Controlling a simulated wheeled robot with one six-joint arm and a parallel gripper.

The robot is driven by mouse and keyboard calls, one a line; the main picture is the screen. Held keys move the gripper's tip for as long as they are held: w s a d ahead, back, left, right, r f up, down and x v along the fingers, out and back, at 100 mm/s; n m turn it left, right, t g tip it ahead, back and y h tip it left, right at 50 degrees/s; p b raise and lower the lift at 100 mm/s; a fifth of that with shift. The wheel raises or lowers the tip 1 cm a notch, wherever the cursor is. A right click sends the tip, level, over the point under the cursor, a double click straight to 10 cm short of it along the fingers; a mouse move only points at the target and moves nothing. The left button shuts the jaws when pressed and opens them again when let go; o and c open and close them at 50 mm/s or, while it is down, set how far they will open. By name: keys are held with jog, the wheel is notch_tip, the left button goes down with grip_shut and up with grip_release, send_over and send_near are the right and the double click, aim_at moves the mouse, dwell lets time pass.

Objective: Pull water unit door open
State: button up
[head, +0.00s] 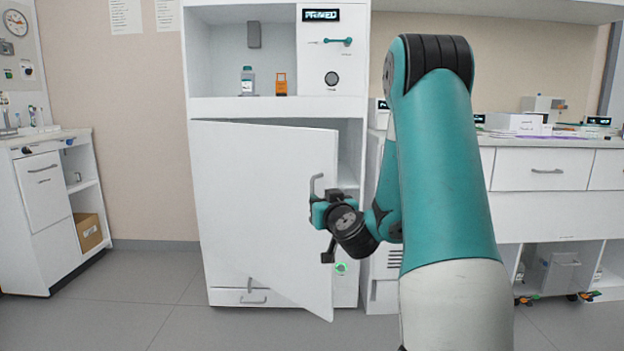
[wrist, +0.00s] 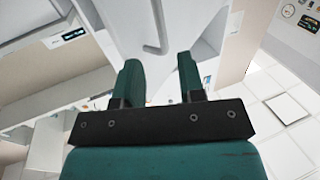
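The water unit door (head: 262,200) is a large white panel hinged on its left side. It stands partly open, its right edge swung out from the cabinet, with a dark gap along the top. Its grey bar handle (head: 315,184) is near the right edge. My gripper (head: 318,205) is at the handle's lower part in the head view. In the wrist view my gripper (wrist: 158,62) has its two green fingers apart, and the handle (wrist: 155,47) shows just beyond and between the fingertips. Contact with the handle cannot be told.
A drawer (head: 238,297) is below the door. A white cabinet (head: 50,200) stands left and a bench (head: 545,170) right. The floor left of the door is clear.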

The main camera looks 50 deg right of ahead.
aim_at(313, 190)
jog(key=p+x, duration=0.5)
jog(key=x, duration=0.2)
jog(key=shift+a+r+p, duration=0.1)
jog(key=shift+r+p, duration=0.2)
jog(key=shift+p, duration=0.1)
jog(key=shift+w+d+f+p, duration=0.3)
jog(key=shift+w+d+p, duration=0.1)
jog(key=shift+w+p, duration=0.15)
grip_shut()
